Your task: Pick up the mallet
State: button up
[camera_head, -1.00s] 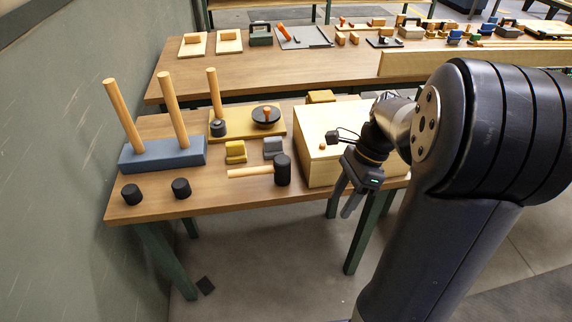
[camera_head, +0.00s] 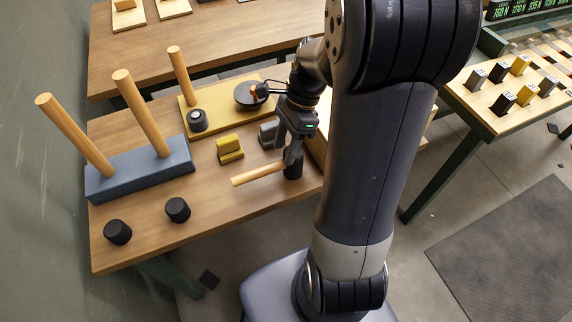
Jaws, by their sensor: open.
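The mallet lies on the near wooden table. Its light wooden handle (camera_head: 257,174) points left, and its black head (camera_head: 293,166) is at the right end, partly hidden behind my gripper. My gripper (camera_head: 291,157) is open, pointing down at the mallet's head end. Its fingers overlap the head in this view. I cannot tell whether they touch it or how far above it they are.
A blue block (camera_head: 140,168) with two upright wooden pegs stands at the left. Two black cylinders (camera_head: 118,232) (camera_head: 178,210) sit near the front edge. A yellow clip-like block (camera_head: 229,149) and a grey one (camera_head: 268,133) lie behind the mallet. A yellow board (camera_head: 217,98) carries another peg.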

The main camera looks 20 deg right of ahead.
aim_at(278, 162)
jog(key=shift+a+x, duration=0.1)
jog(key=shift+x, duration=1.45)
jog(key=shift+a+x, duration=0.15)
jog(key=shift+x, duration=1.45)
jog(key=shift+r, duration=0.15)
jog(key=shift+c, duration=0.5)
grip_shut()
